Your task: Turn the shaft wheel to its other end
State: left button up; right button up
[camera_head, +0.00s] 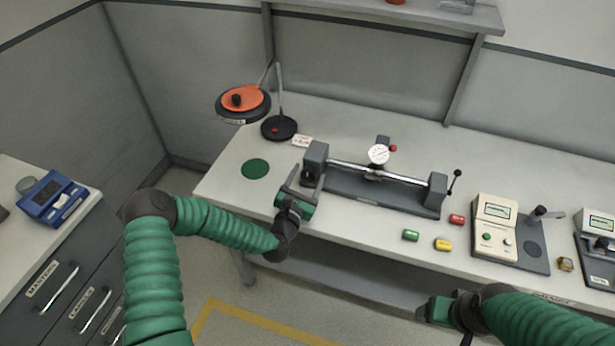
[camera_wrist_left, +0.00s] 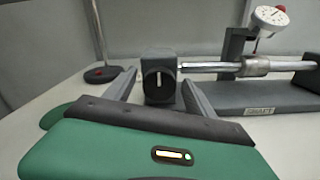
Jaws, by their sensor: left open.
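The shaft fixture (camera_head: 370,196) lies on the bench, with a bright steel shaft (camera_head: 405,179) between two dark end blocks. At its left end, the left wrist view shows a dark round wheel (camera_wrist_left: 158,86) with a white upright mark on its face. In the head view this wheel (camera_head: 309,174) is partly hidden by my gripper. My left gripper (camera_head: 302,184) is open in front of the left end block. In the wrist view its fingers stand left and right of the wheel, with nothing visibly gripped. My right gripper (camera_head: 450,311) is low at the bench's front; its jaw gap is unclear.
A dial gauge (camera_head: 378,154) stands over the shaft, and a black lever (camera_head: 455,180) rises at the right end. Green, red and yellow blocks (camera_head: 443,244) lie in front. A lamp-like stand (camera_head: 279,127) is behind left; a meter box (camera_head: 495,218) is right.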

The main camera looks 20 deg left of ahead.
pick_arm(q)
jog(key=shift+c, duration=0.4)
jog(key=c, duration=1.3)
